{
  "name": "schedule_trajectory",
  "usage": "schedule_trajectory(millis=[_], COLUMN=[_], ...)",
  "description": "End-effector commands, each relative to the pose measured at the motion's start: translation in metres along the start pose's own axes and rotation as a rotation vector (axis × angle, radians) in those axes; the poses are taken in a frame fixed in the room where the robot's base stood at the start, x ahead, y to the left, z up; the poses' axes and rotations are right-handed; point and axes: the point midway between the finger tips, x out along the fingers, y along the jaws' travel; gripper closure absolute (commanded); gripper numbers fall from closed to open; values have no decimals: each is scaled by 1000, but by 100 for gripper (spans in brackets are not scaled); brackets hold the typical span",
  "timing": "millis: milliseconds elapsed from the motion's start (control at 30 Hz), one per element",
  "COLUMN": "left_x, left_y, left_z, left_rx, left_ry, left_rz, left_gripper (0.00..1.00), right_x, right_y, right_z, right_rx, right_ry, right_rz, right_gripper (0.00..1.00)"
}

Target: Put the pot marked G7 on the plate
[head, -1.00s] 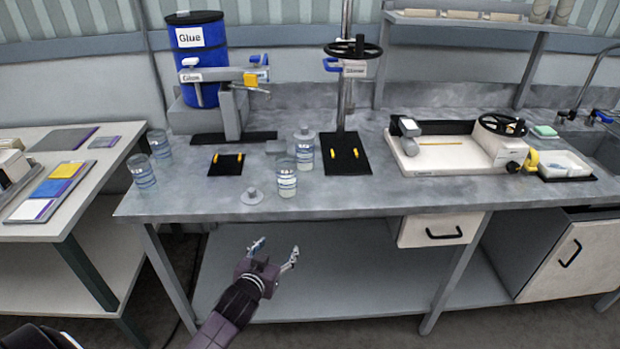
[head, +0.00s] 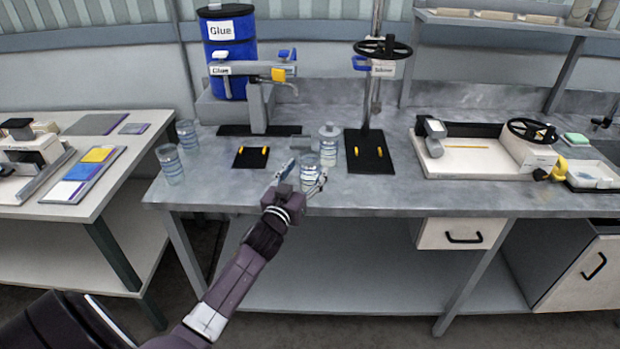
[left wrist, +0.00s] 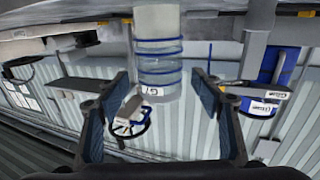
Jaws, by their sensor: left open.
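A clear pot with blue bands (head: 309,168) stands upright near the front edge of the grey bench. In the left wrist view the pot (left wrist: 160,62) appears upside down, and its label reads G7. My left gripper (head: 302,176) is open at the bench's front edge, its fingertips to either side of the pot in the picture. In the left wrist view the gripper (left wrist: 162,76) shows a gap on both sides of the pot. A small black plate with two yellow pegs (head: 250,157) lies below the glue dispenser. A larger black plate (head: 368,160) lies below the solvent dispenser.
A lidded clear jar (head: 328,145) stands just behind the pot. Two more banded pots (head: 171,166) (head: 188,134) stand at the bench's left end. The blue glue drum (head: 231,55) is at the back. Bare bench lies left of the small plate.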

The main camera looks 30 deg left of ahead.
Motion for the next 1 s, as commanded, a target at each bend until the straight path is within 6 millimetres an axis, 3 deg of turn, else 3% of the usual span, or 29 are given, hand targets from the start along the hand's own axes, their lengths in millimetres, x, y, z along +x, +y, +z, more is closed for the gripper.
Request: schedule_trajectory(millis=[200, 533, 1000], left_x=[27, 32, 32], left_y=[0, 0, 0], left_z=[0, 1, 1], left_rx=[1, 2, 1], left_ry=[-1, -1, -1], left_rz=[0, 0, 0], left_gripper=[40, 40, 90], right_x=[-7, -7, -7], right_y=[0, 0, 0], right_z=[-1, -1, 0], right_rx=[0, 0, 0], right_ry=[0, 0, 0], right_rz=[0, 0, 0], right_gripper=[60, 60, 60])
